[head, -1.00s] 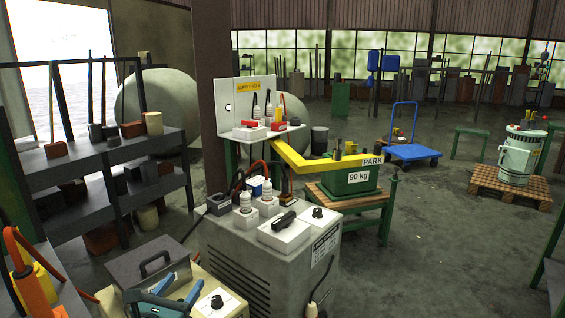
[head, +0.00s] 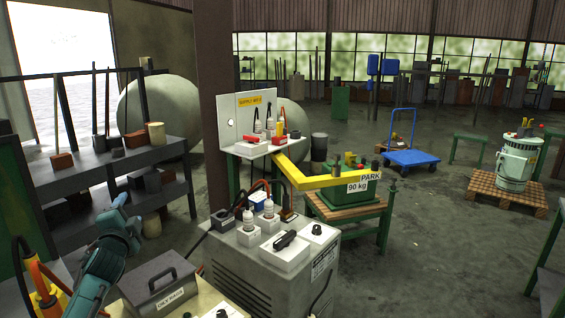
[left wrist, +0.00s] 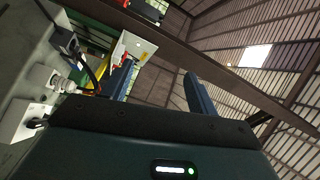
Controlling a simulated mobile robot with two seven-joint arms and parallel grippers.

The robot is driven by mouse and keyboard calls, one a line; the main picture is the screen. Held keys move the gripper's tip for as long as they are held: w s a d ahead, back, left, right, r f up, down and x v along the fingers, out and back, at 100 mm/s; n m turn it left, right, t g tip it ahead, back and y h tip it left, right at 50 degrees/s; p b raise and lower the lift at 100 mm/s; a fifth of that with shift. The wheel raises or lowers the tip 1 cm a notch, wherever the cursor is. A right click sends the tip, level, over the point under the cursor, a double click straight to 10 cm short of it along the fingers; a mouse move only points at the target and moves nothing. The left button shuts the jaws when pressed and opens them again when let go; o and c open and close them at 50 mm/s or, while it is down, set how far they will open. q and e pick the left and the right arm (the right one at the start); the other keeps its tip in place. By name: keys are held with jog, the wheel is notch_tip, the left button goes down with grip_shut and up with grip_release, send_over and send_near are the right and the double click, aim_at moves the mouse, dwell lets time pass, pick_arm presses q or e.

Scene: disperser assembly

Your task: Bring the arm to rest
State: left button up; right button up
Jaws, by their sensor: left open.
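My left arm (head: 96,272) comes in at the lower left of the head view. Its gripper (head: 128,218) is raised left of the grey cabinet and above the lidded box, apart from both. In the left wrist view the two blue-grey fingers of my left gripper (left wrist: 159,78) stand well apart with nothing between them. That view looks steeply up toward the roof. My right gripper is not in view.
A grey cabinet (head: 255,274) with white sockets and switches stands front centre. A dark lidded box (head: 160,283) sits beside it. A shelf rack (head: 75,178) stands at left. A yellow bar (head: 315,180) is behind the cabinet. Open floor (head: 440,240) lies at right.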

pick_arm(q)
jog(key=s+d+f+n+g+h, duration=0.1)
jog(key=s+d+f+n+h, duration=0.2)
jog(key=f, duration=0.4)
jog(key=s+d+f+n+g+h, duration=0.1)
jog(key=s+d+f+n+g, duration=0.15)
jog(key=d+f+n, duration=0.3)
jog(key=s+d+f+g+h, duration=0.1)
jog(key=s+d+f, duration=0.4)
jog(key=s+f, duration=0.3)
jog(key=s+d+f+g+h, duration=0.1)
jog(key=s+d+f, duration=0.35)
jog(key=s, duration=0.55)
jog(key=s+d+f+g, duration=0.1)
jog(key=s+d, duration=0.1)
jog(key=s, duration=0.6)
jog(key=s+d+f+g+h, duration=0.1)
jog(key=s+d+f, duration=0.1)
jog(key=s, duration=0.5)
jog(key=shift+s+d+f+n+h, duration=0.3)
jog(key=shift+s+d+n, duration=0.1)
jog(key=shift+d, duration=0.45)
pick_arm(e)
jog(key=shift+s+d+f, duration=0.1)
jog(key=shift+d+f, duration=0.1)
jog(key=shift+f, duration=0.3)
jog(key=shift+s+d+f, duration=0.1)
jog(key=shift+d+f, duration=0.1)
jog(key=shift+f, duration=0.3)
